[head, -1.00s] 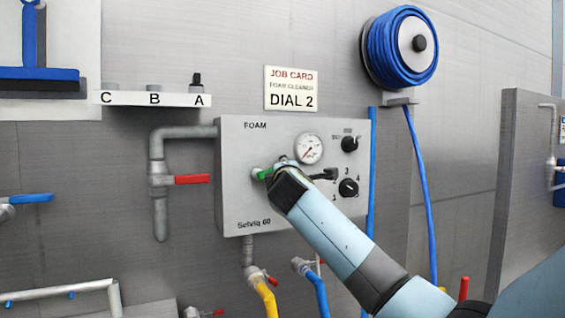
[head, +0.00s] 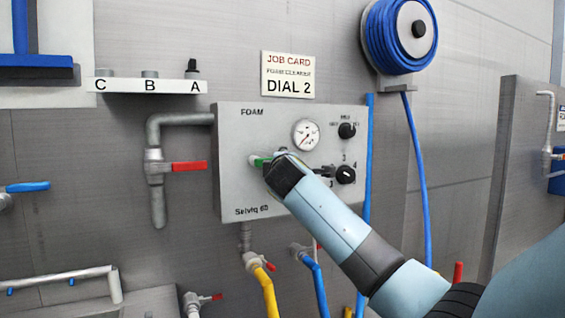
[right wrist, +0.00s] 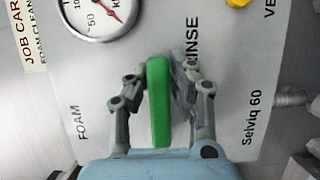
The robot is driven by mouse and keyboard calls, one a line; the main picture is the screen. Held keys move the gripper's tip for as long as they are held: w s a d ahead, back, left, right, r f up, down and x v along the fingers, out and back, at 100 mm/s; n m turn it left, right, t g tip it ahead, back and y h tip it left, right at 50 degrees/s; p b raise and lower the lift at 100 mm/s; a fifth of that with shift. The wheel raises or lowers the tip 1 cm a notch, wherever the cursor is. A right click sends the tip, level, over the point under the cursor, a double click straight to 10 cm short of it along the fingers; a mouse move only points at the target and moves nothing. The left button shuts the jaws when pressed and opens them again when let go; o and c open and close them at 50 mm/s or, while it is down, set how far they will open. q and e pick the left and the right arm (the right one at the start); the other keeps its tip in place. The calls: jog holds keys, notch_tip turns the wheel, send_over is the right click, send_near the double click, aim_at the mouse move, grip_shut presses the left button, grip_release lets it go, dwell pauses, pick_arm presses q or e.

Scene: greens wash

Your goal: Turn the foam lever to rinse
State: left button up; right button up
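The foam panel (head: 232,190) is a grey box on the wall with a gauge, two black knobs and the name Selviq 60. The green foam lever (head: 257,161) sticks out on its left half, partly hidden by my right gripper (head: 276,163). In the right wrist view the green lever (right wrist: 158,105) stands between the two fingers of my right gripper (right wrist: 160,90). The word RINSE (right wrist: 193,42) is printed beside the lever, behind the right finger. The lever's pivot is hidden. My left gripper is not in view.
A pressure gauge (head: 306,134) and black knobs (head: 346,174) are close to the gripper. A red-handled valve (head: 188,166) is left of the panel. A job card (head: 288,75) reads DIAL 2. A blue hose reel (head: 400,38) hangs at upper right.

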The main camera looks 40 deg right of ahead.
jog(key=o, duration=0.4)
jog(key=shift+s+f, duration=0.1)
jog(key=shift+f, duration=0.05)
jog(key=shift+o, duration=0.3)
jog(key=v, duration=1.2)
